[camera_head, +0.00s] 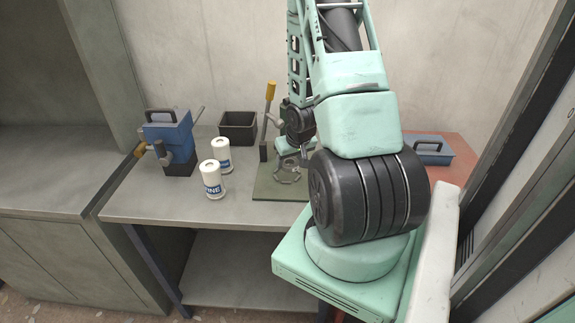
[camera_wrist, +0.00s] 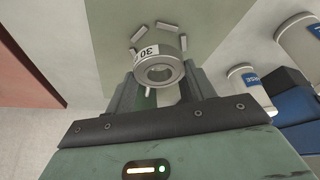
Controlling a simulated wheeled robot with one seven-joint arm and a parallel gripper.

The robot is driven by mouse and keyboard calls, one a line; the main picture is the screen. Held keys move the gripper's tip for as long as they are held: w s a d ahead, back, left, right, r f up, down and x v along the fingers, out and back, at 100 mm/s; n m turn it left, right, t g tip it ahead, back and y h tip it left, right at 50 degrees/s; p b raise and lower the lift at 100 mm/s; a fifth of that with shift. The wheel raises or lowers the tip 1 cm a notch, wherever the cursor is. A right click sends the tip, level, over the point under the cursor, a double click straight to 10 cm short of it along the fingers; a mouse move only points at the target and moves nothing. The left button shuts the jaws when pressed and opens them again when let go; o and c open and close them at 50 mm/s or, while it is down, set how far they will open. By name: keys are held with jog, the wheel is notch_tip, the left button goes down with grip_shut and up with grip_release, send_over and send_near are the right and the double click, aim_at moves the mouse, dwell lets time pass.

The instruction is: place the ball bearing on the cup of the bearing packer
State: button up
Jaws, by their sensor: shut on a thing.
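In the wrist view the ball bearing (camera_wrist: 160,70) is a grey metal ring with a white label reading 30. My gripper (camera_wrist: 161,78) is shut on it, one dark finger on each side. Grey metal prongs of the bearing packer's cup (camera_wrist: 140,31) show around and beyond the bearing, over a green base plate (camera_wrist: 112,40). I cannot tell whether the bearing touches the cup. In the head view the bearing packer stands on its green plate (camera_head: 268,186), with a yellow-tipped lever (camera_head: 270,92). My arm partly hides it, and I cannot make out the bearing there.
Two white canisters (camera_head: 213,180) (camera_head: 221,152) stand left of the packer. Farther left is a blue machine (camera_head: 170,138); a black bin (camera_head: 238,127) sits behind. A blue toolbox (camera_head: 432,150) lies on a red surface (camera_head: 456,158) at right. The bench front (camera_head: 150,208) is clear.

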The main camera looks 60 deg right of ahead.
aim_at(289, 161)
jog(key=shift+w+d, duration=0.55)
jog(key=shift+w, duration=0.25)
jog(key=shift+f, duration=0.15)
jog(key=shift+f+p, duration=0.7)
jog(key=shift+f, duration=0.95)
jog(key=shift+f+b, duration=0.55)
jog(key=shift+f, duration=0.05)
jog(key=o, duration=1.2)
jog(key=shift+r, duration=0.1)
